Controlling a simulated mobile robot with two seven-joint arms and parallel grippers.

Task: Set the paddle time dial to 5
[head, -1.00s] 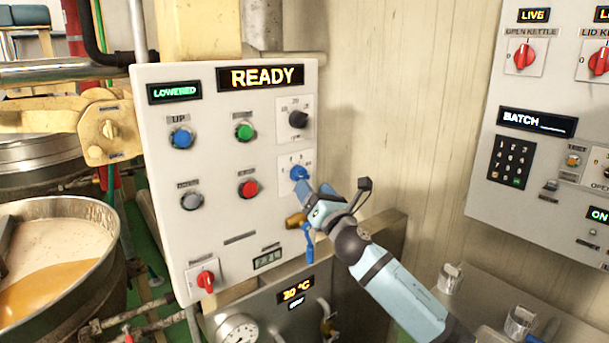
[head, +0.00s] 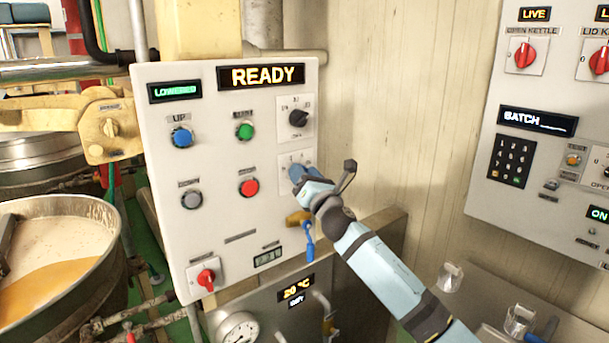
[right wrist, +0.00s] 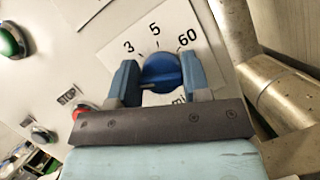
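The blue paddle time dial (right wrist: 160,70) sits on a white plate marked 3, 5 and 60 in the right wrist view. The 5 is above it, the 3 to the upper left, the 60 to the upper right. A pale line shows low on its left, but I cannot tell where it points. My right gripper (right wrist: 160,80) has one finger on each side of the dial with almost no gap; whether they press on it is unclear. In the head view my right gripper (head: 303,175) covers most of the dial. My left gripper is out of view.
The white control panel (head: 220,220) also carries a black dial (head: 298,118) above, green (head: 245,132) and red (head: 249,187) buttons to the left, and a READY display (head: 261,76). A valve with a blue lever (head: 309,246) is just below my gripper. Pipes (right wrist: 285,95) stand right of the panel.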

